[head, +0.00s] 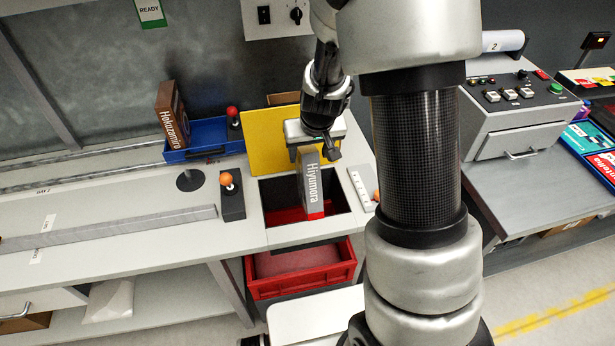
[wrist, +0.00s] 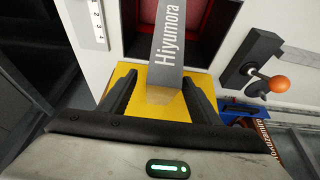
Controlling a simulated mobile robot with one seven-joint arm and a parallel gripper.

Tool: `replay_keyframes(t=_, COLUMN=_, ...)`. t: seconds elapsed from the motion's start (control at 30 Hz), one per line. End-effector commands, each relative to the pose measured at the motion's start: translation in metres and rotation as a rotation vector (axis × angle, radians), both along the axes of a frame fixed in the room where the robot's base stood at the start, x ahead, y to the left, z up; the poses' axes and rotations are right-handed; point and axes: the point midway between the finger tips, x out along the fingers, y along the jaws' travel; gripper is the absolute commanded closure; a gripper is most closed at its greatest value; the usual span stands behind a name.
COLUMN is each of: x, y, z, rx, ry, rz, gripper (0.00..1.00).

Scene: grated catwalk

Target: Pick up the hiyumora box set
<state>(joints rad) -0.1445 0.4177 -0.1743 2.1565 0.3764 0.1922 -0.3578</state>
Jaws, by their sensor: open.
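The Hiyumora box set (head: 313,190) is a slim grey box with white lettering and a red lower end. In the head view it stands roughly upright at the dark rectangular opening (head: 342,199) in the counter. I cannot tell what supports it. In the wrist view its lettered grey face (wrist: 168,42) runs down towards the space between my fingers. My gripper (head: 306,154) is at the box's upper end, open, with one finger on each side in the wrist view (wrist: 160,92). I see no clear contact; the fingertips are partly hidden in the head view.
A yellow panel (head: 262,132) stands behind the opening. An orange-knobbed lever (head: 232,196) is close on the left. A blue bin (head: 208,134) with a brown Hokuzamiro box (head: 172,114) is further left. A red crate (head: 300,270) sits below the counter. A control console (head: 520,100) is on the right.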

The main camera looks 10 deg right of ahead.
Motion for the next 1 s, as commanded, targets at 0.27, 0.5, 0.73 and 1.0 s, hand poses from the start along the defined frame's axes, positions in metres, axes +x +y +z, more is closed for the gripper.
replay_keyframes(t=0.27, x=0.014, y=0.003, z=-0.038, rx=0.001, ry=0.003, rz=-0.002, gripper=0.43)
replay_keyframes(t=0.5, x=0.019, y=0.003, z=-0.046, rx=0.000, ry=-0.001, rz=-0.001, gripper=0.43)
replay_keyframes(t=0.73, x=0.019, y=0.003, z=-0.046, rx=0.000, ry=0.000, rz=-0.001, gripper=0.60)
replay_keyframes(t=1.0, x=0.019, y=0.003, z=-0.046, rx=0.000, ry=0.000, rz=-0.001, gripper=1.00)
